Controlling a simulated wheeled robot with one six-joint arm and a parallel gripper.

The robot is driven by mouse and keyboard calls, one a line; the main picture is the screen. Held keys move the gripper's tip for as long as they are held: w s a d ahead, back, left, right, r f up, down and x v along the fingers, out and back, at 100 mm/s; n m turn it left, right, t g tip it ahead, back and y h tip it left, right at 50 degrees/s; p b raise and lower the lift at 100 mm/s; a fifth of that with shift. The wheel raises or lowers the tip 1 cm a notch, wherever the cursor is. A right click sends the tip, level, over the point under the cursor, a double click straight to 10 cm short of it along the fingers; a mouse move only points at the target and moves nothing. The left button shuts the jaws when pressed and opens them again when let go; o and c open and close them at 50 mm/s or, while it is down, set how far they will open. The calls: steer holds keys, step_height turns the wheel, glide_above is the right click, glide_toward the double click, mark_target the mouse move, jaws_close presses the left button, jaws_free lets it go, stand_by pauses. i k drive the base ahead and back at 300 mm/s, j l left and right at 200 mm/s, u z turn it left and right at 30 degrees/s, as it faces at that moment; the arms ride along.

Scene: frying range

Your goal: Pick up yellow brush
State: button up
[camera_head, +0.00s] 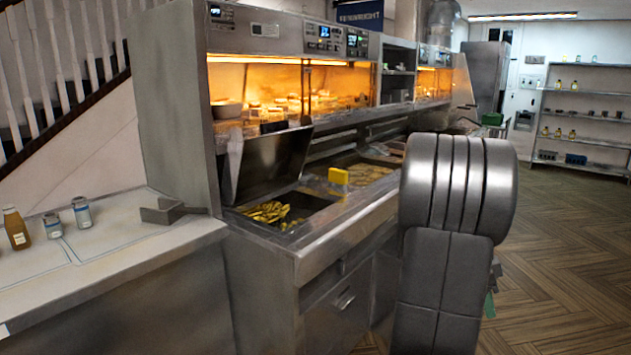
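A small yellow block-like thing (339,176), which looks like the yellow brush, stands at the near side of the frying range (330,225), by the edge of a pan of fried food. Its bristles or handle cannot be made out. A large grey link of my arm fills the right-centre of the view, to the right of the yellow thing and apart from it in the picture. My gripper cannot be made out in this view.
An open fryer pan with yellow chips (268,212) lies left of the yellow thing under a raised metal lid (270,160). A counter (110,245) at left holds a sauce bottle (16,228) and two cans (82,212). Wooden floor (570,265) is clear at right.

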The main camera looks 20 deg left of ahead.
mark_target(338, 179)
steer(key=i+u, duration=0.2)
steer(key=u, duration=0.2)
steer(key=i+l+u, duration=0.1)
steer(key=u, duration=0.35)
steer(key=i+l+u, duration=0.15)
steer(key=u, duration=0.25)
steer(key=i+l+u, duration=0.2)
steer(key=u, duration=0.25)
steer(key=i+l, duration=0.15)
steer(key=l, duration=0.15)
steer(key=i+l+u, duration=0.1)
steer(key=l, duration=0.25)
steer(key=i+l, duration=0.25)
steer(key=i+l+u, duration=0.1)
steer(key=l, duration=0.3)
steer(key=i+l+u, duration=0.1)
steer(key=i+l, duration=0.25)
steer(key=l, duration=0.3)
steer(key=i+l+u, duration=0.1)
steer(key=l, duration=0.25)
